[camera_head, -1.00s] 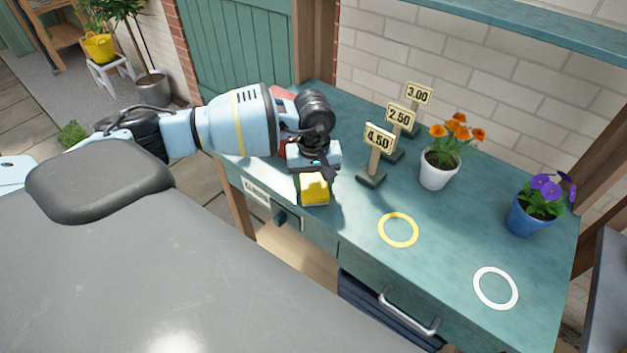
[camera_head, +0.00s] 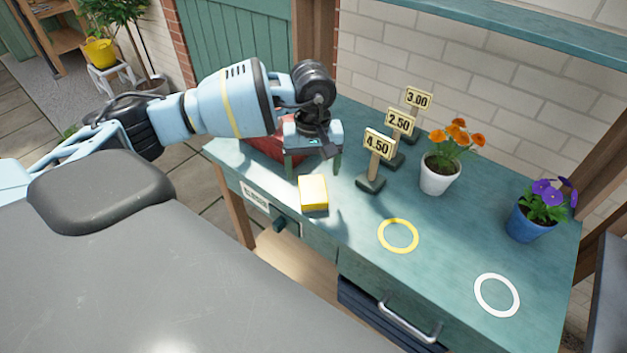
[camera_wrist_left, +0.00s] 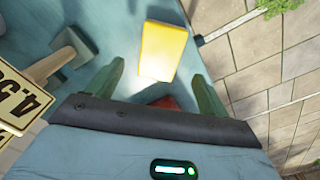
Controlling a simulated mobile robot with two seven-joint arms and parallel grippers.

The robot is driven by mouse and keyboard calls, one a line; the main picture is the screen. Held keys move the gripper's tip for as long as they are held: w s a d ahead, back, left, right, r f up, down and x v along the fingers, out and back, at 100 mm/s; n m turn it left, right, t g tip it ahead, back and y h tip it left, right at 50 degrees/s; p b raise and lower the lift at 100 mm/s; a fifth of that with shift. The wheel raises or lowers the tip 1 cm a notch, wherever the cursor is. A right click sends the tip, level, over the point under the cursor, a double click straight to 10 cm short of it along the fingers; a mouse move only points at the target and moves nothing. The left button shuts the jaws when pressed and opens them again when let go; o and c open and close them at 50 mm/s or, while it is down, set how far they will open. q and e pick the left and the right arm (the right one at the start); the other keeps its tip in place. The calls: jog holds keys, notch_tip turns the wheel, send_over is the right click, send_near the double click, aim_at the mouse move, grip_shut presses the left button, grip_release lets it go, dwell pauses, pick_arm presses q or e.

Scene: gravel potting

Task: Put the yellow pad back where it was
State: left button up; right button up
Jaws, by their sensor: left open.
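The yellow pad (camera_head: 313,194) lies on the teal bench near its front edge, left of the price signs. It also shows in the left wrist view (camera_wrist_left: 162,50), beyond the fingertips. My left gripper (camera_head: 313,172) is open and empty, above and behind the pad, apart from it. In the left wrist view its two fingers (camera_wrist_left: 155,82) are spread wide. My right gripper is not in view.
A red object (camera_head: 262,148) sits behind my left gripper, partly hidden. Price signs (camera_head: 378,146) stand to the right. A yellow ring (camera_head: 398,220), a white ring (camera_head: 481,295), an orange-flower pot (camera_head: 438,177) and a blue pot (camera_head: 527,222) are farther right. The bench front around the yellow ring is clear.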

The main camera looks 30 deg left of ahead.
aim_at(313, 188)
pick_arm(q)
jog(key=shift+r, duration=2.7)
